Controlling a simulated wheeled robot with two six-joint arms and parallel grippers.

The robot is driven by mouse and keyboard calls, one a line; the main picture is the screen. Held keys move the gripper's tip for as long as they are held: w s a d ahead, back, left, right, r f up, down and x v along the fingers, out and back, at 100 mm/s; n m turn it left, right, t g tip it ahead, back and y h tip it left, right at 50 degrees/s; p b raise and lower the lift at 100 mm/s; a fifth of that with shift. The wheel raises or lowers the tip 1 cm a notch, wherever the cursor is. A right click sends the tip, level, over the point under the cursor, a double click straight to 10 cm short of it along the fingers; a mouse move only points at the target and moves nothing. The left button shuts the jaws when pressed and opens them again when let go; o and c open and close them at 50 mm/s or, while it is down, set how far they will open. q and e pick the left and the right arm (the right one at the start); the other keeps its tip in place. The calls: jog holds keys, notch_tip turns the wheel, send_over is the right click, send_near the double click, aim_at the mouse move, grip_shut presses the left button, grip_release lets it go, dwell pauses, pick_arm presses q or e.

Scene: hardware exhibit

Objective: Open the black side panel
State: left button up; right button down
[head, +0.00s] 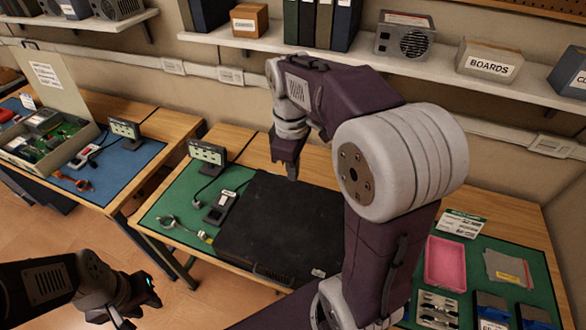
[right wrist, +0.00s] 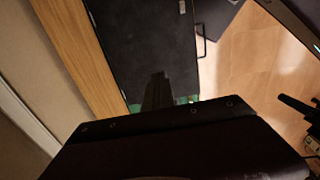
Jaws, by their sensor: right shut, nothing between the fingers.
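The black side panel (head: 275,225) is the flat top of a dark case lying on the green mat. It looks closed and level. A thin handle (head: 272,276) sticks out from its front edge. In the right wrist view the panel (right wrist: 145,45) fills the upper middle, with the handle (right wrist: 201,42) at its right. My right gripper (head: 291,172) points down near the far edge of the panel, shut and empty; its fingers (right wrist: 158,88) also show in the wrist view. My left gripper (head: 145,296) is low at the left, away from the case; its jaws are unclear.
A small display (head: 206,153), a handheld device (head: 220,207) and a wrist strap (head: 168,222) lie left of the case. A pink tray (head: 445,263) and tools are on the right mat. A shelf (head: 350,50) with boxes and binders runs along the back.

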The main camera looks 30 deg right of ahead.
jog(key=c, duration=2.2)
grip_release()
jog(key=c, duration=1.5)
grip_release()
jog(key=r, duration=0.9)
jog(key=shift+s+a+p, duration=0.15)
jog(key=shift+a+p, duration=0.05)
jog(key=shift+p, duration=0.1)
